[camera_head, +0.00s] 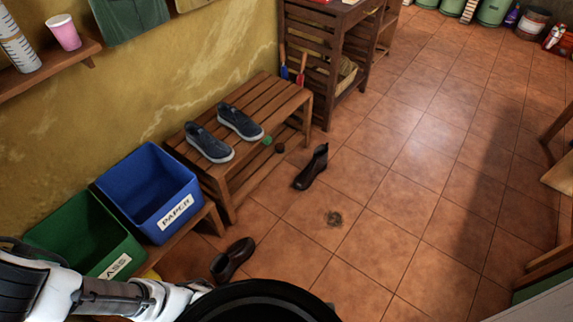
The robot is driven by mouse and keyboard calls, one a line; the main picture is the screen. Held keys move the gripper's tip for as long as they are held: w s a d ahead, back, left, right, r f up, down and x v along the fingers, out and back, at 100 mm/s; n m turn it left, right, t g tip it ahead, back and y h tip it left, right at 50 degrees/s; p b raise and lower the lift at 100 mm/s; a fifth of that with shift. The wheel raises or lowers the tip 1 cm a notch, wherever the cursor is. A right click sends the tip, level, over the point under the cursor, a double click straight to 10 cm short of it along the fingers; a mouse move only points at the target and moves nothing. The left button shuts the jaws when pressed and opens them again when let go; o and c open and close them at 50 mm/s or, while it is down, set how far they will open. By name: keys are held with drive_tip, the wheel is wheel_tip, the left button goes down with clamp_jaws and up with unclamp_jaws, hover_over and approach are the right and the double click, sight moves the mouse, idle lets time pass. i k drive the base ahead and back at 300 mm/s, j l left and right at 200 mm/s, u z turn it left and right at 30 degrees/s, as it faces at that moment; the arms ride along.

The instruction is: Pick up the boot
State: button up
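A dark brown ankle boot (312,168) stands on the tiled floor to the right of the slatted wooden bench. Another dark brown boot or shoe (232,258) lies on the floor nearer to me, in front of the blue bin, close above the black round shape at the bottom edge. My white and black arm reaches in from the lower left. My gripper's fingers do not show, so I cannot see what they hold.
The slatted bench (246,160) bears two grey-blue sneakers (224,134). A blue paper bin (150,190) and a green bin (85,235) stand at left. A dark wooden shelf unit (330,55) stands behind. The tiled floor (400,200) at centre right is mostly clear.

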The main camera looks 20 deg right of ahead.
sight(303, 181)
drive_tip(key=i+l+u, duration=0.15)
drive_tip(key=l, duration=0.15)
drive_tip(key=i+l+u, duration=0.15)
drive_tip(key=l, duration=0.15)
drive_tip(key=l+u, duration=0.15)
drive_tip(key=l, duration=0.2)
drive_tip(key=i+l, duration=0.15)
drive_tip(key=l, duration=0.25)
drive_tip(key=i+l+u, duration=0.1)
drive_tip(key=l, duration=0.3)
drive_tip(key=i+l, duration=0.1)
drive_tip(key=l, duration=0.3)
drive_tip(key=i+l, duration=0.1)
drive_tip(key=l, duration=0.35)
drive_tip(key=i+l+u, duration=0.1)
drive_tip(key=l, duration=0.3)
drive_tip(key=i+l, duration=0.15)
drive_tip(key=l, duration=0.15)
drive_tip(key=i+l, duration=0.3)
drive_tip(key=l, duration=0.25)
drive_tip(key=i, duration=0.25)
